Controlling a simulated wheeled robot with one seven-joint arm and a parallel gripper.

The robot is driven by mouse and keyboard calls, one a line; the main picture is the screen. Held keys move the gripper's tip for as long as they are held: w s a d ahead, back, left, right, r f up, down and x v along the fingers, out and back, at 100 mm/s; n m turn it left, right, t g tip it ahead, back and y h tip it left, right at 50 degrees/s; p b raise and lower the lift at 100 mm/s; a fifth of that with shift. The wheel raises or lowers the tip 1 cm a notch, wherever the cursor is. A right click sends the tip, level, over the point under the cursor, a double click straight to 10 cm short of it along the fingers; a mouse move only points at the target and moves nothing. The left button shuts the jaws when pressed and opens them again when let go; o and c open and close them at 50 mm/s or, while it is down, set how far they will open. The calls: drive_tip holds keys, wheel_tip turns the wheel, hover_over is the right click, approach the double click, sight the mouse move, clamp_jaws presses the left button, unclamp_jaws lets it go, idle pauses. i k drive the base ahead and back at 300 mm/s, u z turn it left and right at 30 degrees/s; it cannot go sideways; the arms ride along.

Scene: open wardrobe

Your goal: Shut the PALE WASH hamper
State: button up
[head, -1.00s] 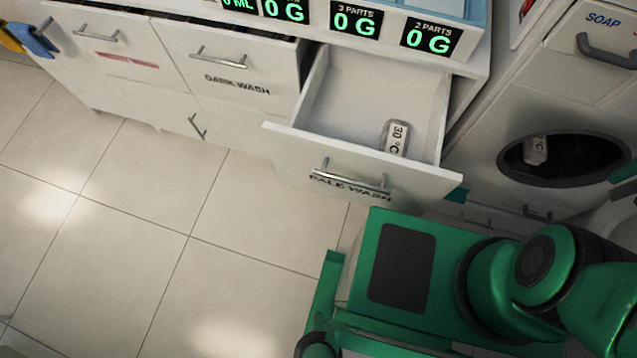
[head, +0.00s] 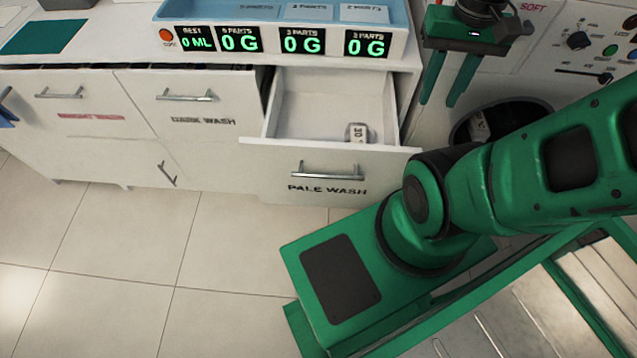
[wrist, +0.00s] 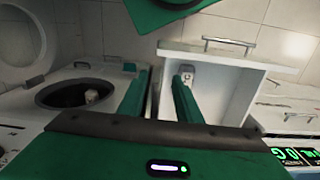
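The PALE WASH hamper (head: 278,170) is a white drawer pulled out from the cabinet front, with a silver bar handle (head: 327,170) above its label. A small white block marked 30 (head: 357,133) lies inside it. The hamper also shows in the wrist view (wrist: 257,63), with its handle (wrist: 229,42) at the top. My gripper (head: 442,98) is green, raised to the right of the hamper, in front of the washing machine. Its two fingers are apart with nothing between them, and point down. In the wrist view the fingers (wrist: 160,97) also stand apart and empty.
The DARK WASH hamper (head: 200,143) and another to its left (head: 80,135) look shut. A counter with green readouts (head: 240,39) stands above. A round machine opening (head: 497,120) with a white item inside is at right. Tiled floor in front is clear.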

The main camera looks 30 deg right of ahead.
sight(301, 157)
drive_tip(key=u, duration=0.9)
drive_tip(key=k, duration=0.4)
drive_tip(key=z, duration=0.7)
